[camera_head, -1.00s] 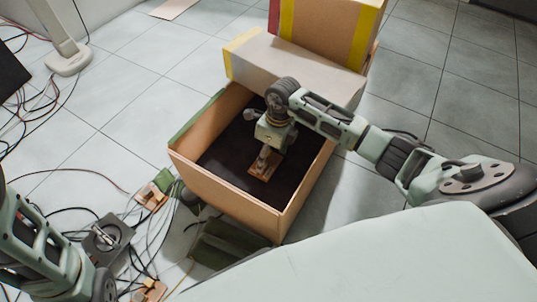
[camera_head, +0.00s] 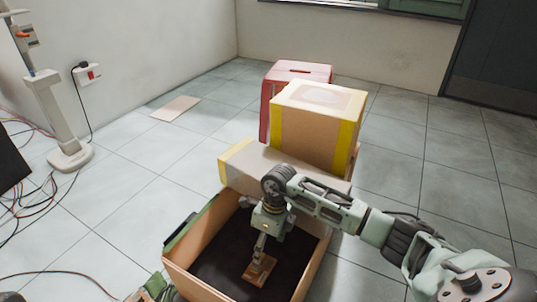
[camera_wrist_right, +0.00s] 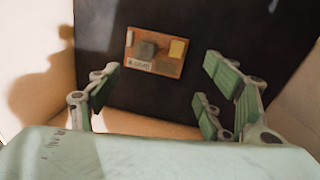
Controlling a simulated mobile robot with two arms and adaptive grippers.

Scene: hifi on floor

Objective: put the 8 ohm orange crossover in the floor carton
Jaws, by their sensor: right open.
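The orange crossover (camera_head: 259,267) is a small orange-brown board lying flat on the dark bottom of the open floor carton (camera_head: 200,284). In the right wrist view the crossover (camera_wrist_right: 173,67) shows a dark square part, a yellow part and a white label whose print is too small to read surely. The dark carton bottom (camera_wrist_right: 220,25) is around it. My right gripper (camera_head: 261,247) reaches down into the carton above the crossover. In the wrist view its fingers (camera_wrist_right: 162,78) are spread apart with nothing between them, and the board lies beyond the tips.
A pale flap or box (camera_head: 280,168) borders the floor carton's far side. Cables (camera_head: 25,195) and a white stand (camera_head: 62,130) are at left. Floor at the right is clear.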

